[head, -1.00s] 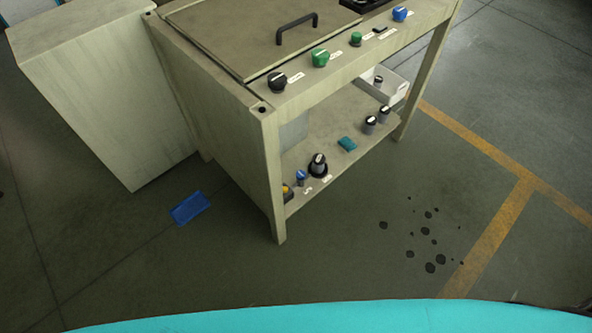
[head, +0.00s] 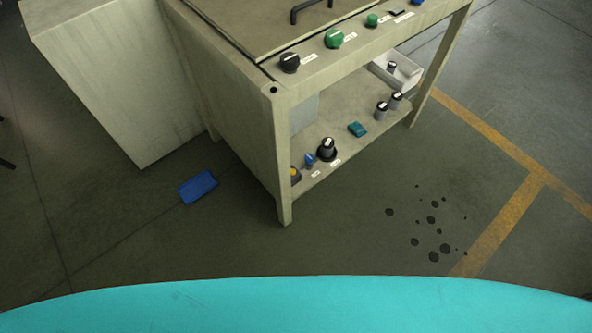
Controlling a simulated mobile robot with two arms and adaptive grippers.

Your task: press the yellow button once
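The yellow button (head: 295,174) shows in the head view at the left end of the lower shelf of the machine bench. It sits on a dark housing, partly hidden behind the bench's front leg (head: 283,170). A blue knob (head: 309,159) and a larger black knob (head: 327,148) with white labels are just to its right. Neither of my grippers is in the head view, so their distance to the button cannot be seen.
The bench top carries a black knob (head: 289,62), a green knob (head: 334,38) and a green button (head: 372,20). A blue cloth-like piece (head: 198,187) lies on the floor at left. Dark spots (head: 432,220) mark the floor at right. Floor before the bench is otherwise clear.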

